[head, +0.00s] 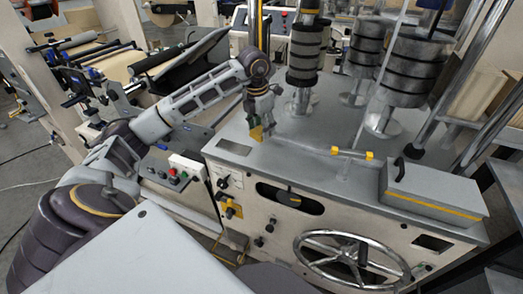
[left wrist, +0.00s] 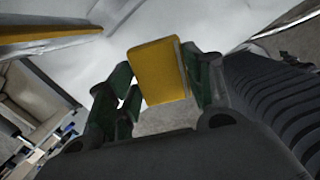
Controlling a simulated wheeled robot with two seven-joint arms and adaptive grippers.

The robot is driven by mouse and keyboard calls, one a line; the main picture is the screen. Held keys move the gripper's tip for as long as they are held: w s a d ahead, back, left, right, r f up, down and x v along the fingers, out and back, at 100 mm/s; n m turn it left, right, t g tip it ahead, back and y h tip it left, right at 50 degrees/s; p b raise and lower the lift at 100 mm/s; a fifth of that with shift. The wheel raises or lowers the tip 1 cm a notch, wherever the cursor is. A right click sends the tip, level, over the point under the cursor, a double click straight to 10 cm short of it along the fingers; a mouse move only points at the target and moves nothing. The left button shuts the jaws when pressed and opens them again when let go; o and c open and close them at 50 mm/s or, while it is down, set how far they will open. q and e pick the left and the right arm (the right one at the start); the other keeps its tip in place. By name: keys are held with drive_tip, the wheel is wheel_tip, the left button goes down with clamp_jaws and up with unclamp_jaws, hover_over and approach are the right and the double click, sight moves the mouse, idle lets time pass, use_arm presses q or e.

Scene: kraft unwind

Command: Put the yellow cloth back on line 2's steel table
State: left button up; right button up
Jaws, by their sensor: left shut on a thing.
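The yellow cloth (head: 256,133) shows as a small yellow piece at the tips of my left gripper (head: 263,119). In the left wrist view the cloth (left wrist: 158,72) is a flat, folded-looking yellow block between the two dark green fingers of my left gripper (left wrist: 160,95), which is shut on it. In the head view the gripper is over the back left part of a grey steel top (head: 300,170) on a cream machine. I cannot tell whether the cloth touches that top. No line number is readable. My right gripper is not in view.
Stacked dark-ringed metal cylinders (head: 305,50) stand at the back of the top. A yellow-ended bar (head: 352,153) and a grey box with a black handle (head: 432,190) are to the right. A handwheel (head: 352,258) is on the front. The top's front middle is bare.

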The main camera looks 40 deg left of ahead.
sight(259, 131)
use_arm(q)
drive_tip(key=shift+f, duration=2.7)
drive_tip(key=shift+f+p, duration=0.4)
drive_tip(key=shift+f, duration=1.5)
drive_tip(key=shift+f, duration=0.1)
drive_tip(key=o, duration=0.9)
drive_tip(key=shift+s+a+r+b, duration=0.1)
drive_tip(key=shift+s+r, duration=0.15)
drive_tip(key=shift+r, duration=1.8)
drive_tip(key=shift+s+d+r+b, duration=0.15)
drive_tip(key=shift+s+r, duration=0.1)
drive_tip(key=shift+r, duration=1.75)
drive_tip(key=shift+s+a+r+b, duration=0.15)
drive_tip(key=shift+s+r, duration=0.1)
drive_tip(key=shift+r, duration=1.8)
